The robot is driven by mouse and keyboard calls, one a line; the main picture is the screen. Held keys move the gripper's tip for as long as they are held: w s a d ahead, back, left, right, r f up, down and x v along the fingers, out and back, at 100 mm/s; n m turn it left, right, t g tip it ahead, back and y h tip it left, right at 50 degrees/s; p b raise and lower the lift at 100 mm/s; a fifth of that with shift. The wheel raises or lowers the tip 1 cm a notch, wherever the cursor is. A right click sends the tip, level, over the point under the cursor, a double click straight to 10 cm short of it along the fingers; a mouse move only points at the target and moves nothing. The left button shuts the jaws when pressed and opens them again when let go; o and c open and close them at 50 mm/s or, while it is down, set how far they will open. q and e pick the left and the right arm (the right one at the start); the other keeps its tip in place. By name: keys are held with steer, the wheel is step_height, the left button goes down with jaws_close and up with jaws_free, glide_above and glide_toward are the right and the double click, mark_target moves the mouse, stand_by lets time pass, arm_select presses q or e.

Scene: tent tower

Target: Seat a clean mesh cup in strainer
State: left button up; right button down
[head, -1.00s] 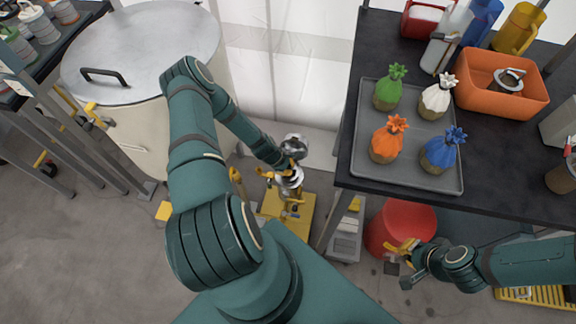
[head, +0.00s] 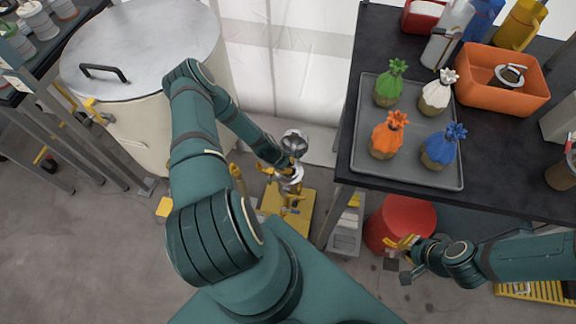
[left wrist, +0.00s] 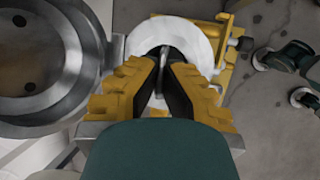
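My left gripper (left wrist: 168,62) points down over a pale round part (left wrist: 201,40) of the yellow-based stand. Its fingertips are close together with a thin grey sliver between them. I cannot tell whether they grip it. A round metal housing (left wrist: 93,88), dark inside, lies to the left in the left wrist view. In the head view a shiny metal bowl (head: 294,142) shows beside my left gripper (head: 287,168); which part is the strainer is unclear. A metal cup-like piece (head: 511,75) sits in the orange bin (head: 480,90). My right gripper (head: 403,243) hangs by the red bucket, its finger opening unclear.
A grey tray (head: 408,179) with green, white, orange and blue topped jars stands on the black table (head: 510,185). Jugs and bottles stand behind. A large lidded vat (head: 145,45) is at left. The red bucket (head: 408,217) stands below the table edge.

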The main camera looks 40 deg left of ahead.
arm_select(q)
steer(key=o, duration=0.5)
steer(key=v, duration=1.2)
